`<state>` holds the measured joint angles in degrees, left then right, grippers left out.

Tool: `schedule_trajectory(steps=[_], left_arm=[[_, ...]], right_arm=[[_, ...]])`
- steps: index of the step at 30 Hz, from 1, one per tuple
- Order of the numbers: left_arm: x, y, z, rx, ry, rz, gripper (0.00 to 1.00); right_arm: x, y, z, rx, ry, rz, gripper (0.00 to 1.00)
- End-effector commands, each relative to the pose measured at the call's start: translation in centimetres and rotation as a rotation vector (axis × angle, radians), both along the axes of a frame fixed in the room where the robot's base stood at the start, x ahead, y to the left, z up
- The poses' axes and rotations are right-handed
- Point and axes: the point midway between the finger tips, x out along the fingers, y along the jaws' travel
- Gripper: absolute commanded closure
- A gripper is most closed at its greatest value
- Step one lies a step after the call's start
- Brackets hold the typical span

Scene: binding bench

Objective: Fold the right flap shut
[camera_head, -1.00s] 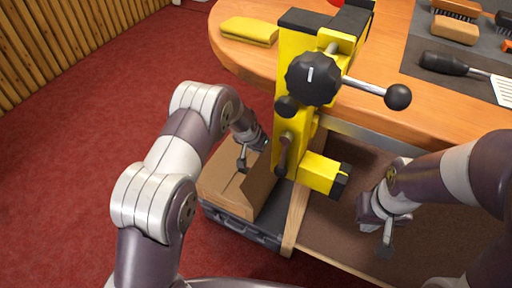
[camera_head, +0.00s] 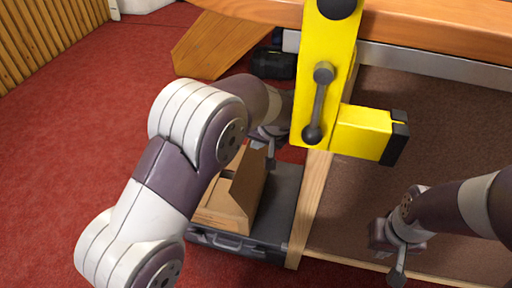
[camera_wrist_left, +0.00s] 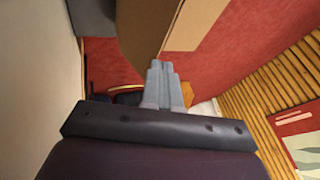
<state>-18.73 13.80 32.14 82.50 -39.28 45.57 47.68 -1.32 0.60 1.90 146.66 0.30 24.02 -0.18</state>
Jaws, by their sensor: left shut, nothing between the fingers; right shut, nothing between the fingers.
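The cardboard box (camera_head: 222,207) sits on a dark case at the lower middle of the head view. Its right flap (camera_head: 248,182) stands up, steeply tilted, along the right side. My left gripper (camera_head: 271,160) is shut and empty, at the flap's upper right edge on its outer side. In the left wrist view its closed fingertips (camera_wrist_left: 162,70) are close to a brown cardboard panel (camera_wrist_left: 145,25); I cannot tell if they touch. My left arm hides part of the box's left side. My right gripper (camera_head: 397,275) is shut and empty, well to the right of the box.
The dark case (camera_head: 285,200) lies beside a wooden edge strip (camera_head: 310,205). A yellow clamp post (camera_head: 325,70) with a lever and a yellow arm (camera_head: 365,133) stands just right of my left gripper. Red carpet (camera_head: 60,180) is open at the left.

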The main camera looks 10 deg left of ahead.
Motion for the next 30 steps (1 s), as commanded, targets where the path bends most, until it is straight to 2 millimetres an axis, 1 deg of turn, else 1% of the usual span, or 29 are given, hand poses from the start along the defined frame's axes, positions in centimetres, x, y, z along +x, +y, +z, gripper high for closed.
schedule_trajectory(steps=[1, 6, 9, 12, 17, 30], left_arm=[[0.2, 0.3, -1.4, 0.000, 0.002, 0.001, 1.00], [1.4, 1.5, -4.5, -0.001, 0.003, 0.000, 1.00], [2.0, 2.2, -6.0, -0.002, 0.002, 0.000, 1.00], [2.5, 2.7, -7.0, -0.003, 0.001, -0.001, 1.00], [3.0, 3.1, -7.8, -0.002, 0.002, -0.002, 1.00], [3.0, 3.2, -7.8, -0.008, 0.002, -0.002, 1.00]], right_arm=[[0.0, 0.0, -1.0, 0.000, 0.001, 0.000, 1.00], [0.0, 0.0, -3.0, 0.000, 0.001, 0.000, 1.00], [0.0, 0.0, -3.9, 0.000, 0.001, 0.000, 1.00], [0.0, 0.0, -4.5, 0.000, 0.001, 0.000, 1.00], [0.0, 0.0, -4.9, 0.000, 0.001, 0.000, 1.00], [0.0, 0.0, -4.7, 0.000, 0.001, 0.000, 1.00]])
